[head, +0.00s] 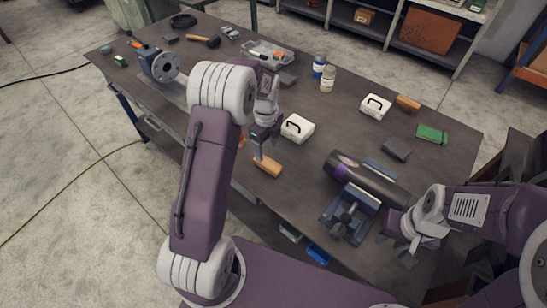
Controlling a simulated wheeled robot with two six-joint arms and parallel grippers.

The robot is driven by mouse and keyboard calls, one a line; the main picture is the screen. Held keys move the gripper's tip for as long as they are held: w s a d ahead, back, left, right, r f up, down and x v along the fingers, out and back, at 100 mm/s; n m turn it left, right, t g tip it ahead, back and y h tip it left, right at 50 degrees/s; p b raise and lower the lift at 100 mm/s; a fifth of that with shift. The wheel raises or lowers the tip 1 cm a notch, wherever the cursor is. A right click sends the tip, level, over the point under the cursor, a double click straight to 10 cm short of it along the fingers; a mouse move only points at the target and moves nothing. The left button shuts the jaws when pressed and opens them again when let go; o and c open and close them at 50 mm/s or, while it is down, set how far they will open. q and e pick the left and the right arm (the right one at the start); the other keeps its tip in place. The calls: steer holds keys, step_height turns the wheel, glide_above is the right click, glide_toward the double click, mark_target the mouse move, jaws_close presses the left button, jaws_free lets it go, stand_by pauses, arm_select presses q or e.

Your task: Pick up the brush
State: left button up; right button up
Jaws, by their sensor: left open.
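A small tan wooden block-like piece, which looks like the brush (268,166), lies on the dark workbench (300,185) near its front edge. Its bristles cannot be made out. My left gripper (262,148) points down just above and behind its left end; its jaws are open and hold nothing visible. I cannot tell whether a fingertip touches the piece. A similar brown block (408,103) lies at the back right. My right gripper (397,250) is at the right by the pipe's near end, its fingers spread and empty.
A dark pipe (365,178) rests in a blue vise (350,212) at front right. White boxes with black handles (298,128) (376,106), bottles (327,79), a green box (432,134) and a grey block (397,149) stand around. A flanged part (160,66) is at left. Bench is clear right of the brush.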

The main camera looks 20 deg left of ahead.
mark_target(268, 162)
arm_select(q)
steer(key=shift+s+d, duration=0.25)
steer(key=f, duration=0.2)
steer(key=w+a+f, duration=0.1)
steer(key=f, duration=0.1)
steer(key=shift+f, duration=0.1)
steer(key=shift+s+d+f+p, duration=0.15)
steer(key=shift+f+p, duration=0.1)
steer(key=shift+p, duration=0.2)
step_height(268, 162, down, 4)
steer(key=shift+s+d+r+p, duration=0.1)
steer(key=shift+d+p, duration=0.05)
steer(key=shift+p, duration=0.3)
steer(key=shift+w+f, duration=0.2)
steer(key=shift+f, duration=0.15)
steer(key=shift+s+r, duration=0.1)
steer(key=shift+s, duration=0.05)
steer(key=c, duration=1)
jaws_close()
